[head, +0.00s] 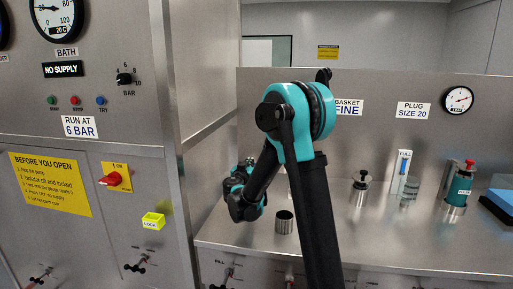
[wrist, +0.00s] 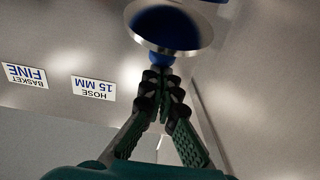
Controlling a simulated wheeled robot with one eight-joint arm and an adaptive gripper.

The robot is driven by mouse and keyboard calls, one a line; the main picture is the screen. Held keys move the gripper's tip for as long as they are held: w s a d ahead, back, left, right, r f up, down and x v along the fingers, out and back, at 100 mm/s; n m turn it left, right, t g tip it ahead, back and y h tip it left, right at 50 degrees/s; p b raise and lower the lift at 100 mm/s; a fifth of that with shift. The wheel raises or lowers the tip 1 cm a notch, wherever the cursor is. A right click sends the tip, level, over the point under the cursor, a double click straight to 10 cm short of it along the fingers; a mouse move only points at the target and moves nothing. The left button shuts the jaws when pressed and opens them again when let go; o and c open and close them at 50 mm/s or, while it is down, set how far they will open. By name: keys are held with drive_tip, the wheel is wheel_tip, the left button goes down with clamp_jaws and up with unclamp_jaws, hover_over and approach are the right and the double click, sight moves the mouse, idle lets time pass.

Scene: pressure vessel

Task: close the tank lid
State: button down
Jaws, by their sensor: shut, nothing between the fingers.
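My gripper (wrist: 163,92) is shut and empty in the wrist view, its black fingertips together. Just beyond the tips is a blue ball (wrist: 161,59), below a round metal-rimmed part (wrist: 185,50) with a dark blue face. This may be the tank lid and its knob, but I cannot tell for sure, nor whether the fingertips touch the ball. In the head view my bent teal and black arm covers part of the bench, and the fingertips do not show clearly. No tank lid can be made out in that view.
A control cabinet (head: 130,215) with a red switch (head: 112,179) and yellow lock box (head: 153,220) is left.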

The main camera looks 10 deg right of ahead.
drive_tip(key=shift+s+a+f, duration=0.1)
drive_tip(key=shift+s+f, duration=0.3)
drive_tip(key=shift+f, duration=0.1)
drive_tip(key=shift+s+a+f, duration=0.15)
drive_tip(key=shift+s+f, duration=0.3)
drive_tip(key=shift+f, duration=0.35)
drive_tip(key=shift+s+a+f, duration=0.1)
drive_tip(key=shift+s+f, duration=0.35)
drive_tip(key=shift+f, duration=0.35)
